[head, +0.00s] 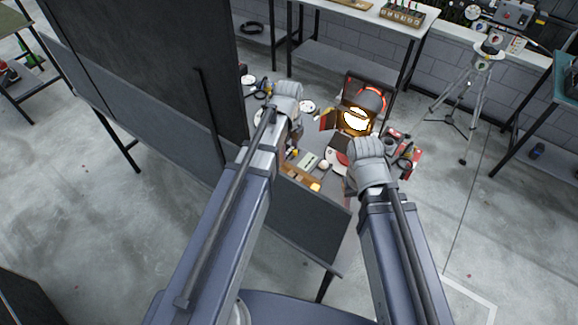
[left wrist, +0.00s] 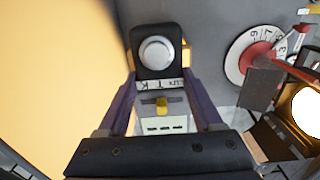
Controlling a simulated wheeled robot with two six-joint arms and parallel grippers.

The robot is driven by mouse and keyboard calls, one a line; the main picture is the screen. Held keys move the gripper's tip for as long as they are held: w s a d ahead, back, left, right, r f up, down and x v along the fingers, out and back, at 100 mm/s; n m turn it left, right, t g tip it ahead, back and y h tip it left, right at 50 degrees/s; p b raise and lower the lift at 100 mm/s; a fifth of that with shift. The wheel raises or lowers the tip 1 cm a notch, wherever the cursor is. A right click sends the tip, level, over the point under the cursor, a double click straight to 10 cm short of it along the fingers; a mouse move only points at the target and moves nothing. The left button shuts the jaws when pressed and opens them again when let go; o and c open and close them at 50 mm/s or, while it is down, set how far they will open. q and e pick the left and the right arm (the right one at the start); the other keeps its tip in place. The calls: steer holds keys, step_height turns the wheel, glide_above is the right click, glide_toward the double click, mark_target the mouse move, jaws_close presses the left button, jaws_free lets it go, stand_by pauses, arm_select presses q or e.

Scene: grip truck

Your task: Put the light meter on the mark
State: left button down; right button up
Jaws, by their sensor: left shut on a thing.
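The light meter, with a black head and a white dome (left wrist: 156,53), is between the fingers of my left gripper (left wrist: 160,82) in the left wrist view. A lettered strip and a pale part with a yellow knob show below the head. My left gripper is shut on the meter. In the head view my left gripper (head: 291,137) is over the left part of the cluttered table, and its fingertips are mostly hidden. My right gripper (head: 352,184) is largely hidden by its own wrist, at the table's right front. I cannot make out the mark.
A lit lamp (head: 356,121) with open flaps stands behind my right wrist. A red and white dial (left wrist: 250,60) lies right of the meter. Small items crowd the table. A dark upright panel (head: 150,70) is at left; a tripod (head: 483,75) stands at right.

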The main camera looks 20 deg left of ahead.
mark_target(289, 160)
arm_select(q)
steer(key=shift+f, duration=0.3)
step_height(289, 160, down, 4)
steer(key=b, duration=0.3)
steer(key=shift+r+b, duration=0.15)
steer(key=shift+b, duration=0.15)
steer(key=shift+f, duration=0.2)
steer(key=shift+c, duration=0.2)
jaws_free()
steer(key=shift+r, duration=0.1)
step_height(289, 160, up, 12)
steer(key=p, duration=1.2)
steer(key=shift+r, duration=0.2)
steer(key=shift+f, duration=0.1)
